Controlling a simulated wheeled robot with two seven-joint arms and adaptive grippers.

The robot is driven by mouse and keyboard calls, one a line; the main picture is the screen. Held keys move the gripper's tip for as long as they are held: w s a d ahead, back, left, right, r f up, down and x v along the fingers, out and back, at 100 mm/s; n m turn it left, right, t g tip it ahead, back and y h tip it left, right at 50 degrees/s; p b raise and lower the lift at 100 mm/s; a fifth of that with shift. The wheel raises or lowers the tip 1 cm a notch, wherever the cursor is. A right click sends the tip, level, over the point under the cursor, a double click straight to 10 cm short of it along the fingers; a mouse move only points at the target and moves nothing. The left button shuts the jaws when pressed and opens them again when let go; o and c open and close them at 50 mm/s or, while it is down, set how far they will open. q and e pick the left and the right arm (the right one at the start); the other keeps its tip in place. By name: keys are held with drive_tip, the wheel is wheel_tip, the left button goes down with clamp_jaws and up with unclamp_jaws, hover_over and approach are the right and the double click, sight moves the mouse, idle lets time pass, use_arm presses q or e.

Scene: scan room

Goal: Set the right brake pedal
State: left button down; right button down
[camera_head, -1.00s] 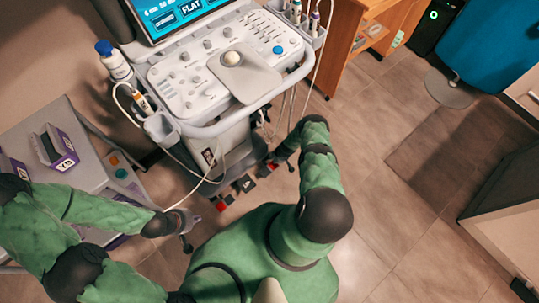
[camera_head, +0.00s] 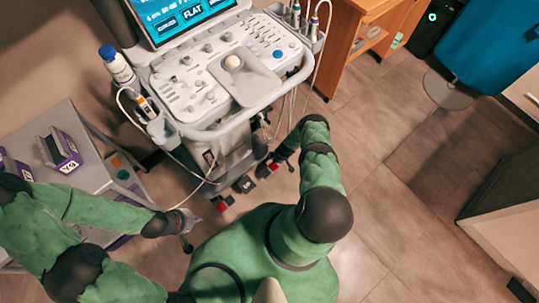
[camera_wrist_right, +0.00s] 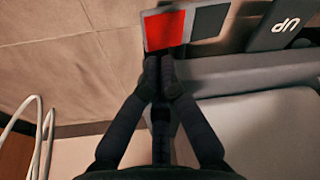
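The ultrasound cart (camera_head: 228,75) stands in front of me, with pedals low at its foot. The right brake pedal, red and dark grey, shows at the cart's lower right in the head view (camera_head: 262,170) and large at the top of the right wrist view (camera_wrist_right: 165,30). My right gripper (camera_wrist_right: 158,62) is shut and empty, its tips at the near edge of the red half. I cannot tell whether they touch it. Another red pedal (camera_head: 222,203) is at the lower left. My left gripper (camera_head: 187,236) is near it, its finger state unclear.
A dark pedal marked UP (camera_wrist_right: 287,25) lies right of the brake pedal. A white cable (camera_head: 200,183) hangs from the cart's left side. A grey side table (camera_head: 75,125) stands at left. Open tiled floor (camera_head: 400,200) lies to the right.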

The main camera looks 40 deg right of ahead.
drive_tip(key=p+v, duration=0.3)
drive_tip(key=w+p+v, duration=0.1)
drive_tip(key=v, duration=0.1)
drive_tip(key=shift+a+r, duration=0.15)
drive_tip(key=shift+a, duration=0.2)
idle(0.6)
